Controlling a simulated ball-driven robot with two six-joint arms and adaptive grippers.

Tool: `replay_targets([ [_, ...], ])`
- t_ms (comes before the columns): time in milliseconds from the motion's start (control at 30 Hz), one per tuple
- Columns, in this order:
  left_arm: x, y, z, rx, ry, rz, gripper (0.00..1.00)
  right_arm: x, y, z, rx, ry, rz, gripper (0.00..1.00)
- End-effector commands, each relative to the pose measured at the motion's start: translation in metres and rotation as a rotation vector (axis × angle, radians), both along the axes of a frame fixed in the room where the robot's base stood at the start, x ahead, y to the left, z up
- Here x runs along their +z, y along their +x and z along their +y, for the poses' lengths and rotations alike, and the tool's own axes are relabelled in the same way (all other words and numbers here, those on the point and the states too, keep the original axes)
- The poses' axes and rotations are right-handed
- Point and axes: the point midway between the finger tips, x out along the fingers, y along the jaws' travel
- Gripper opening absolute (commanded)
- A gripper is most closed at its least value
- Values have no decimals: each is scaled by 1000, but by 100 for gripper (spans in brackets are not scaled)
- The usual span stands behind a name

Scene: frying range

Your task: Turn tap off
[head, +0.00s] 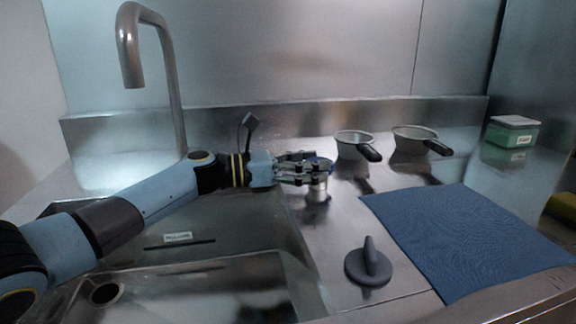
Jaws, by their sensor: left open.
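The tap's tall curved metal spout (172,85) rises at the back left of the sink, its mouth pointing down. I see no clear stream of water below it. A short metal post (318,190) with a blue top stands on the counter right of the basin; it looks like the tap's control. My left gripper (310,170) is open, with its fingers at the blue top and on either side of it. The fingers partly hide the top, and I cannot tell whether they touch it. My right gripper is not in view.
A steel sink basin (215,280) lies below my left arm. A grey knobbed disc (368,263) sits on the front counter. A blue mat (470,235) lies at right. Two small pans (353,145) and a green-and-white box (512,131) stand behind.

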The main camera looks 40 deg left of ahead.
Motion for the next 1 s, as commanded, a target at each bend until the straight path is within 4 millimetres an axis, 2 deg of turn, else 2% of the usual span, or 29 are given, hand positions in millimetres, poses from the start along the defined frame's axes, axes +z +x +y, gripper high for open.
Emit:
replay_targets([
  [100, -2, -21, 19, 0, 5, 4, 62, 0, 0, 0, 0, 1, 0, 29],
  [333, -1, -45, 41, 1, 2, 2, 62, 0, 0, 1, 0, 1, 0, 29],
  [1000, 2, -49, 45, 1, 1, -1, 62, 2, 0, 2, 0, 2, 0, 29],
])
